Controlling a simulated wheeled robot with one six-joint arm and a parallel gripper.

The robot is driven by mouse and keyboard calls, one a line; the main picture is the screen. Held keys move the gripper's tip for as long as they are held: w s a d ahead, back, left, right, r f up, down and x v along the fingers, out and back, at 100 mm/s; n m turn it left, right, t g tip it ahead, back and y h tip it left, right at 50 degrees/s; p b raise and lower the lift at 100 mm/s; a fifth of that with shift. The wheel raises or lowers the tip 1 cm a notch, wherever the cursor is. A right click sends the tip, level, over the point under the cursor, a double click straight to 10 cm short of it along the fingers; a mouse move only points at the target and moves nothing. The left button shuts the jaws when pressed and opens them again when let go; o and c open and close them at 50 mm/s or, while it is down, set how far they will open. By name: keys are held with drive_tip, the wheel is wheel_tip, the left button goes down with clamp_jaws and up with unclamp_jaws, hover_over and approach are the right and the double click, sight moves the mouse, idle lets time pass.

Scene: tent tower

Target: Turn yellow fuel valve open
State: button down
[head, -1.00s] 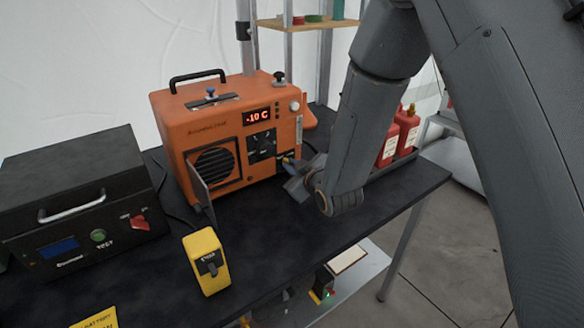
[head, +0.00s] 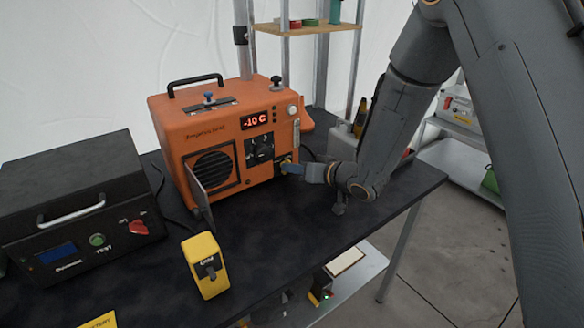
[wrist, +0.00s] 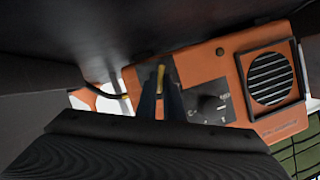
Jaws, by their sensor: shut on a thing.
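The yellow fuel valve (head: 286,160) is a small yellow handle low on the right of the orange heater's front panel, mostly hidden in the head view by my gripper (head: 294,168). In the wrist view the yellow handle (wrist: 161,74) stands between the fingertips of my gripper (wrist: 160,92). The fingers are shut on it from both sides. The orange heater (head: 180,131) stands on the black table and its display reads -10 C. I cannot tell whether the valve is open or closed.
A yellow box with a switch (head: 206,266) stands in front of the heater. A black case (head: 75,190) with a red switch is at the left. The heater's small door (head: 198,192) stands open. A grey can (head: 341,142) is behind my arm. The table's front right is clear.

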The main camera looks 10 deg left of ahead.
drive_tip(key=shift+w+d+f+m+g+y, duration=0.1)
drive_tip(key=shift+m+g+y, duration=0.2)
drive_tip(key=shift+m, duration=0.35)
drive_tip(key=shift+w+m+g+y, duration=0.1)
drive_tip(key=shift+m+g+y, duration=0.1)
drive_tip(key=shift+m+y, duration=0.35)
drive_tip(key=c, duration=1.9)
unclamp_jaws()
drive_tip(key=shift+o, duration=0.2)
drive_tip(key=shift+s+d, duration=0.1)
drive_tip(key=shift+b+v, duration=0.6)
drive_tip(key=shift+v, duration=3.25)
